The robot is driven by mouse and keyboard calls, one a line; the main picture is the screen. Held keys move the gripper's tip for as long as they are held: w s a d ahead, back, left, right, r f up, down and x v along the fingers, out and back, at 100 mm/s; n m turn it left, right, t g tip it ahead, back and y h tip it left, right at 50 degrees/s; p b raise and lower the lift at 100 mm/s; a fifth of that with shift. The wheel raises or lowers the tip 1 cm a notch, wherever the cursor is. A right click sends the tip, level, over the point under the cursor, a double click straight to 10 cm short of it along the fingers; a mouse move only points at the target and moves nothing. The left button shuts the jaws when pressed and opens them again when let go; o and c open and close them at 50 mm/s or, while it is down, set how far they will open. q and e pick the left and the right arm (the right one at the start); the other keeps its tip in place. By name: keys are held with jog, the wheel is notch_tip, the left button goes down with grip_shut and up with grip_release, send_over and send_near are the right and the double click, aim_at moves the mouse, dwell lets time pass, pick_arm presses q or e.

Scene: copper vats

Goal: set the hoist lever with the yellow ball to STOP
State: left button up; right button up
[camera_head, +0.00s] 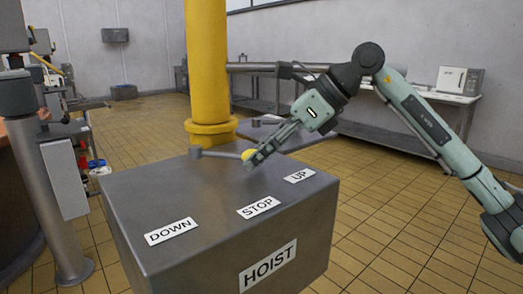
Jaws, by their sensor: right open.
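The hoist box (210,255) is a grey metal block with white plates on top reading DOWN (171,231), STOP (258,207) and UP (299,175). A short grey lever (218,154) runs from a pivot at the back of the top, and its yellow ball (246,155) points right, toward the UP side and away from STOP. My right gripper (254,161) reaches in from the right, open, with its fingertips at the ball and partly covering it. I cannot tell whether they touch it. My left gripper is out of view.
A thick yellow post (207,65) rises right behind the box. A bench (380,132) with a white appliance (459,80) stands along the back wall. A grey column (50,190) stands at the left. The tiled floor right of the box is clear.

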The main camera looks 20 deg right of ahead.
jog(key=shift+c, duration=0.4)
grip_shut()
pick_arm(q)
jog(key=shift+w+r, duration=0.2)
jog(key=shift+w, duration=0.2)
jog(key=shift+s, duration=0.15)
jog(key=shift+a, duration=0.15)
